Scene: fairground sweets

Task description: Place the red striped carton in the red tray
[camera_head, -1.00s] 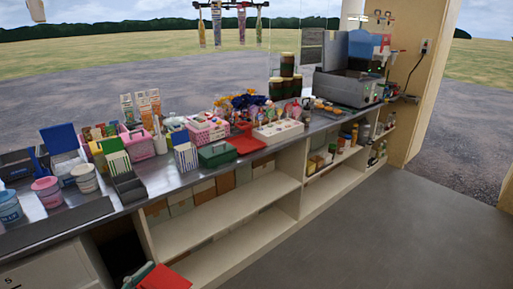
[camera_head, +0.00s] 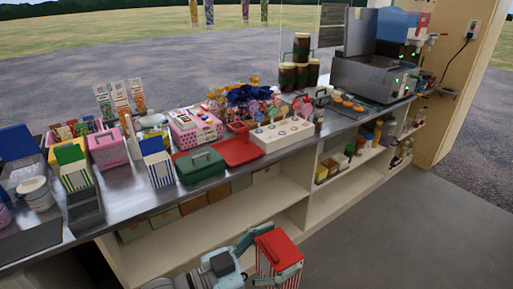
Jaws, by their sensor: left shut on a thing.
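The red striped carton (camera_head: 268,262) is at the bottom centre, in front of the counter shelves. It has a red top and red and white stripes on its side. My left gripper (camera_head: 272,258) is shut on it, with fingers on both sides, and holds it clear of the counter. The red tray (camera_head: 240,154) lies on the counter near the middle, up and left of the carton. My right gripper is out of view.
A green box (camera_head: 200,167) stands left of the tray, and a white holder with lollipops (camera_head: 284,136) stands to its right. A small red container (camera_head: 238,128) is at its back. Blue striped (camera_head: 159,169) and green striped (camera_head: 75,174) cartons stand further left.

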